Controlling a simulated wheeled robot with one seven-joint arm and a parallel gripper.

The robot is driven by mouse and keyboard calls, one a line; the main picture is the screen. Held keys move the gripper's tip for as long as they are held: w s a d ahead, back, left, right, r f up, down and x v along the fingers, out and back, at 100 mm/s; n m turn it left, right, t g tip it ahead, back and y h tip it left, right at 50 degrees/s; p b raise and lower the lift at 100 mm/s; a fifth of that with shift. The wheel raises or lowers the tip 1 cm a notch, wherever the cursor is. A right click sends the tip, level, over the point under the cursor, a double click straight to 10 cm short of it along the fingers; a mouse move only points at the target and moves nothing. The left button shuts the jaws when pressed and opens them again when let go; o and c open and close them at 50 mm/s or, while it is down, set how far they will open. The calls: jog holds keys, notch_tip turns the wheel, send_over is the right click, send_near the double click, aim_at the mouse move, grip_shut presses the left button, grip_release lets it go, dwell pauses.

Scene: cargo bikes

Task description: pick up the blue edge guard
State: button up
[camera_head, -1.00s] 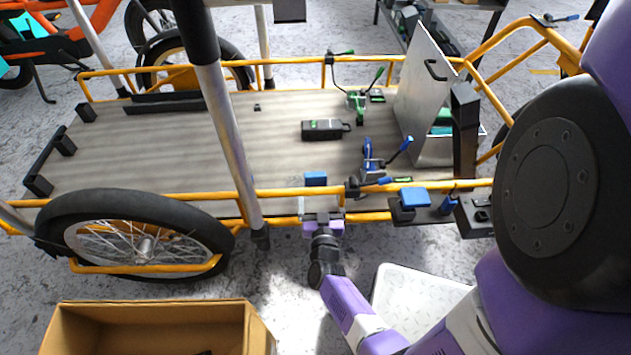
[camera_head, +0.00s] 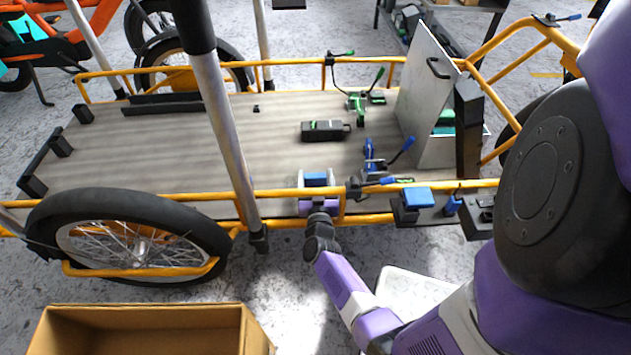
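A small blue block (camera_head: 315,178), which looks like the blue edge guard, is at the near edge of the wooden cargo deck, by the yellow rail. My gripper (camera_head: 316,182) reaches over that rail from the near side. Its pale fingers stand to the left and right of the blue block, seemingly with small gaps. The fingers look open. The block's near side is partly hidden by the purple gripper body, and finger contact is too small to make out.
The yellow rail (camera_head: 400,189) runs close under my gripper. A blue-handled clamp (camera_head: 372,158) and a black-and-green device (camera_head: 324,131) are on the deck. A slanted metal pole (camera_head: 232,150) stands left of my gripper. A cardboard box (camera_head: 140,318) is at the front left.

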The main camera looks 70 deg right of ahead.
jog(key=c, duration=0.8)
jog(key=shift+c, duration=0.2)
jog(key=shift+r, duration=0.1)
jog(key=shift+a+r+p, duration=0.1)
jog(key=shift+r+p, duration=0.75)
jog(key=shift+r, duration=0.05)
jog(key=p+v, duration=0.4)
jog(key=v, duration=1.4)
jog(key=shift+f, duration=0.3)
jog(key=shift+s, duration=0.1)
